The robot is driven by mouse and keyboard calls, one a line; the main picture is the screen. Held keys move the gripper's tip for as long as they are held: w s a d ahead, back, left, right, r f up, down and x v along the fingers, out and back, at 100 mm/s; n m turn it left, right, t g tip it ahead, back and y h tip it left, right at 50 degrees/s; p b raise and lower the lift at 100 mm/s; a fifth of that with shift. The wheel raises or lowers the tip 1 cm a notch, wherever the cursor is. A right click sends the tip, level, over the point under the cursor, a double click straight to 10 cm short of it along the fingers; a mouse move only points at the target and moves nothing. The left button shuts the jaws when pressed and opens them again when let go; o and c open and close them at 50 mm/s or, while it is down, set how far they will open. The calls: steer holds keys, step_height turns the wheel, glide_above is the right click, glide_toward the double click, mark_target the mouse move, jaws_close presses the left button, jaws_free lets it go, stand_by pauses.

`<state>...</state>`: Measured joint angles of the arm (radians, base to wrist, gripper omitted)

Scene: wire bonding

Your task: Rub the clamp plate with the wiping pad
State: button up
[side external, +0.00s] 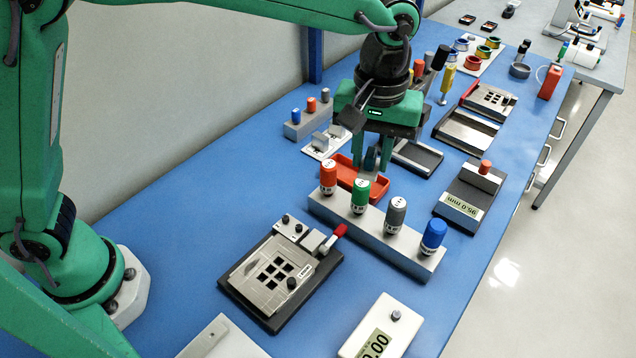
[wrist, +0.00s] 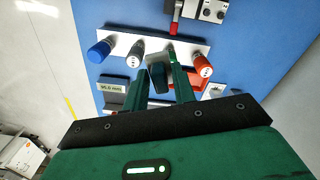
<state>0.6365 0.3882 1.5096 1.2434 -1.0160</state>
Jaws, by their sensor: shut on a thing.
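The clamp plate (side external: 262,283) is a flat silver plate with a grid of square windows, lying on a black base at the front left of the blue bench in the side view. My gripper (side external: 371,165) points down behind the row of coloured-cap tools, over the red tray (side external: 344,160). It is shut on a small dark teal block, apparently the wiping pad (side external: 371,158); the block also shows between the fingers in the wrist view (wrist: 159,76). The gripper is well away from the clamp plate, up and to the right of it in the side view.
A grey rack (side external: 385,246) with red, green, grey and blue capped tools stands between my gripper and the front of the bench. A red-handled part (side external: 338,232) sits at the clamp base's corner. A white display box (side external: 383,330) stands at the front.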

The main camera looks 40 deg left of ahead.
steer(key=s+a+f+n, duration=0.1)
steer(key=s+a+n, duration=0.1)
steer(key=s+a, duration=0.4)
steer(key=s+a+f+n, duration=0.2)
steer(key=s+a, duration=0.2)
steer(key=s, duration=0.5)
steer(key=shift+n, duration=0.3)
steer(key=shift+s+a+f, duration=0.1)
steer(key=shift+s+f, duration=0.1)
steer(key=shift+f, duration=0.7)
steer(key=shift+s+a+f, duration=0.1)
steer(key=shift+s+f, duration=0.1)
steer(key=shift+f, duration=0.75)
steer(key=shift+s+a+f, duration=0.1)
steer(key=shift+s+f, duration=0.1)
steer(key=shift+f, duration=0.7)
steer(key=shift+f, duration=0.1)
